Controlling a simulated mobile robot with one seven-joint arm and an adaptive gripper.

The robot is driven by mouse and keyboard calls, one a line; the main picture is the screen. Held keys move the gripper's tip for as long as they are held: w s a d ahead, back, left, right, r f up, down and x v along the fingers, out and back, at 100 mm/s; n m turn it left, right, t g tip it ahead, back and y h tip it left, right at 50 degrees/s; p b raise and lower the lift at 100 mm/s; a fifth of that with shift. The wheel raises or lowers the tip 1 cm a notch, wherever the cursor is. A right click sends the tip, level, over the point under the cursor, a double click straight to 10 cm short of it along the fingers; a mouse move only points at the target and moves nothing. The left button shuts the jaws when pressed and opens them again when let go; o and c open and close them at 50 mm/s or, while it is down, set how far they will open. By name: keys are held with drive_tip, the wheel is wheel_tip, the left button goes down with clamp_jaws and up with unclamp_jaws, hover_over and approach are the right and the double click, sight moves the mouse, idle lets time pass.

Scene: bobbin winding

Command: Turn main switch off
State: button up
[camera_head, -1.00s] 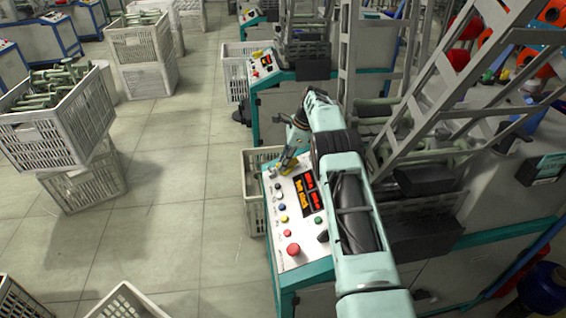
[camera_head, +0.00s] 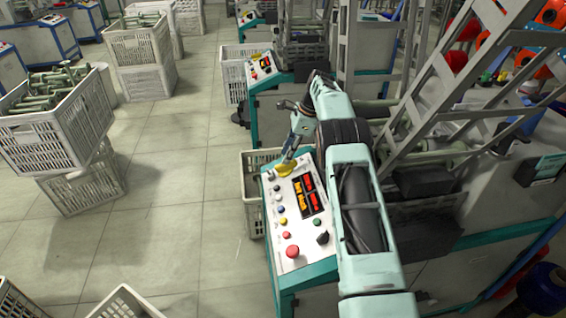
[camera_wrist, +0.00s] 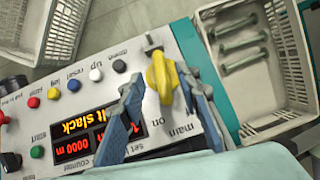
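The yellow main switch (camera_wrist: 162,76) sits at the upper right end of the white control panel (camera_wrist: 196,52), beside the words "main" and "on". In the head view, the switch (camera_head: 286,168) shows at the panel's far end. My gripper (camera_wrist: 160,77) is over the panel with its two blue-grey fingers apart, one on each side of the yellow knob. The right fingertip is very close to the knob; I cannot tell if it touches. My gripper also shows in the head view (camera_head: 288,158), pointing down at the switch.
The panel has a lit display (camera_head: 309,193), several small coloured buttons and a red emergency button (camera_head: 292,251). A white crate (camera_wrist: 264,75) with bobbins stands beside the machine. A metal frame (camera_head: 455,85) rises right of my arm.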

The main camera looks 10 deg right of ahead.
drive_tip(key=v, duration=0.6)
drive_tip(key=shift+r, duration=0.1)
